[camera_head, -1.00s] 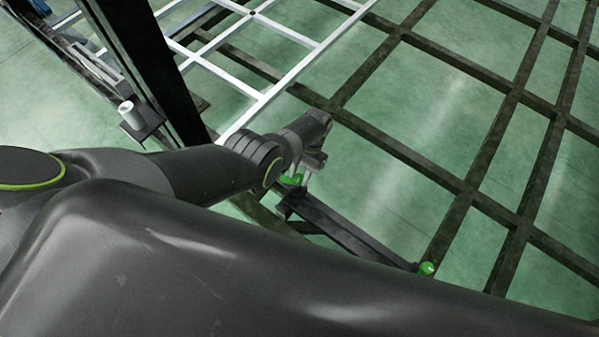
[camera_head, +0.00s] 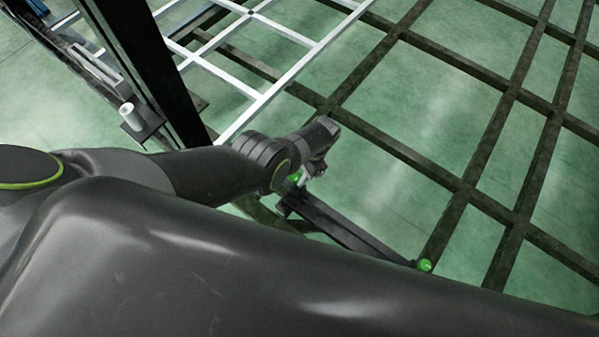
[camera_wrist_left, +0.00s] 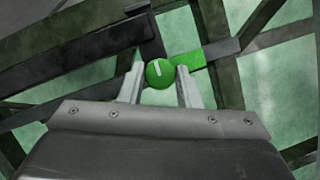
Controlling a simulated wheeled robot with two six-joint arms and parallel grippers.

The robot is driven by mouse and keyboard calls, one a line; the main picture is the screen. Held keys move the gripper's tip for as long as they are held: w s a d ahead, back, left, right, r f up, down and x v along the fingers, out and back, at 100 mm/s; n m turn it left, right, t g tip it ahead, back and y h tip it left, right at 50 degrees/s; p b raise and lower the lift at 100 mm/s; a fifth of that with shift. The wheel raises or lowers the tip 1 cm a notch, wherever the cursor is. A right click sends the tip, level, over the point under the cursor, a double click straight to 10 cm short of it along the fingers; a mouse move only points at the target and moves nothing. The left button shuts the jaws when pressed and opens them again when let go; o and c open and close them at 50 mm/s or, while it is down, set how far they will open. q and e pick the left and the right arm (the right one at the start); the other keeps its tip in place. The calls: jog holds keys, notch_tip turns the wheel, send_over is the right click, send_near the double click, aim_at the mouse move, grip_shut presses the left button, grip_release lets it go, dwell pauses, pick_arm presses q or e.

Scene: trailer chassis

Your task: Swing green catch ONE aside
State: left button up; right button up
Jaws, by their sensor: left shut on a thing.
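A green catch with a round knob (camera_wrist_left: 160,73) and a flat green bar (camera_wrist_left: 205,60) shows in the left wrist view. The knob carries one white stroke and sits between the fingertips of my left gripper (camera_wrist_left: 160,84), which is shut on it. In the head view the same catch shows as a small green spot (camera_head: 294,178) beside my left gripper (camera_head: 304,178), at the near left end of a dark beam (camera_head: 345,228). A second green catch (camera_head: 425,265) is at the beam's other end; any mark on it is too small to read. My right gripper is not in view.
A dark chassis grid (camera_head: 400,150) spreads over the green floor on the right. A white frame (camera_head: 262,100) lies at the back. A dark post (camera_head: 150,70) and a bracket with a white cylinder (camera_head: 127,108) stand at left.

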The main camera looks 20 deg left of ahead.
pick_arm(q)
jog(key=o, duration=1)
jog(key=shift+c, duration=0.2)
jog(key=p+v, duration=0.6)
jog(key=v, duration=1.1)
jog(key=shift+r+p, duration=0.25)
jog(key=shift+p, duration=0.05)
